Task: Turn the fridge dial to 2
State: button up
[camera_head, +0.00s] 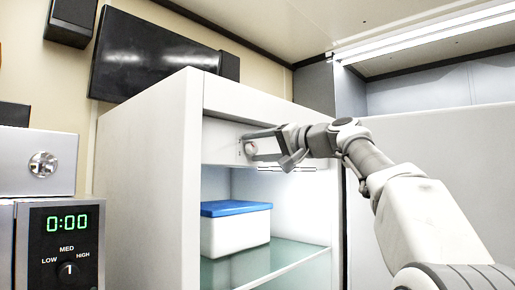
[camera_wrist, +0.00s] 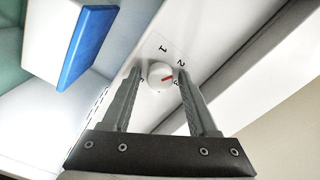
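The fridge dial (camera_wrist: 158,70) is a small round white knob with a red mark, on the white panel inside the fridge. Printed numbers ring it. In the wrist view the red mark points right, between the 2 and the 3, seemingly closer to the 3; the right fingertip partly crowds that number. My gripper (camera_wrist: 158,74) is open, its two grey fingers on either side of the dial, with a visible gap on the left and a very narrow one on the right. In the head view the dial (camera_head: 250,149) shows at my gripper's tips (camera_head: 248,147).
The fridge (camera_head: 150,165) stands open below a dark wall screen (camera_head: 150,60). A white box with a blue lid (camera_head: 236,208) sits on its glass shelf (camera_head: 285,258), under the panel. A microwave (camera_head: 62,245) reading 0:00 stands at left.

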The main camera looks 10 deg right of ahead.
jog(key=shift+o, duration=0.4)
jog(key=shift+s+d, duration=0.15)
jog(key=b+v, duration=0.4)
jog(key=v, duration=1.3)
